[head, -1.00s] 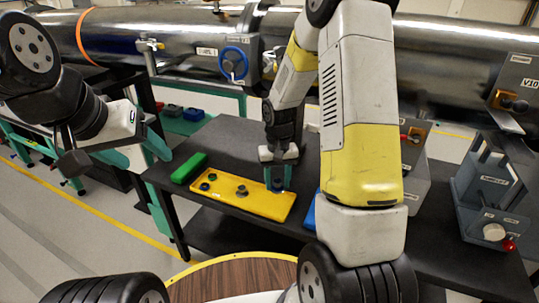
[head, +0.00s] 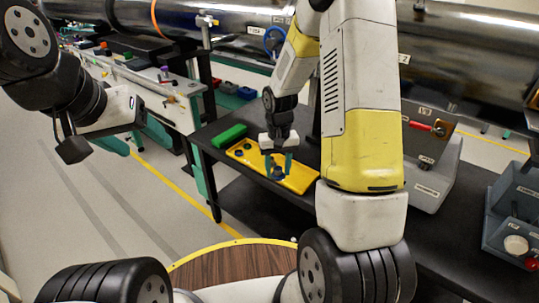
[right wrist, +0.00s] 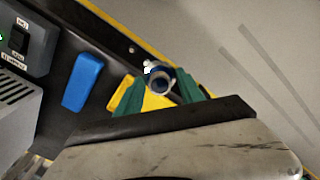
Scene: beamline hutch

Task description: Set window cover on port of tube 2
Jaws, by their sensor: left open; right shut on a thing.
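My right gripper (head: 279,165) points down over the yellow tray (head: 302,183) on the dark bench. It is shut on a small round, dark blue and grey piece (head: 278,174), probably the window cover. In the right wrist view the piece (right wrist: 159,80) shows as a ring between the green fingers, with yellow tray behind it. I cannot tell if it still touches the tray. My left gripper (head: 136,141) is open and empty, high at the left over the floor. The shiny steel tube (head: 460,40) runs along the back, partly hidden by my right arm. I cannot make out its port.
A green block (head: 230,136) lies beside the tray. Small round parts (head: 246,146) sit in the tray's left half. A grey box with a red handle (head: 432,165) stands right of my arm. A blue block (right wrist: 83,81) lies near the tray. A cluttered bench (head: 165,95) stands at left.

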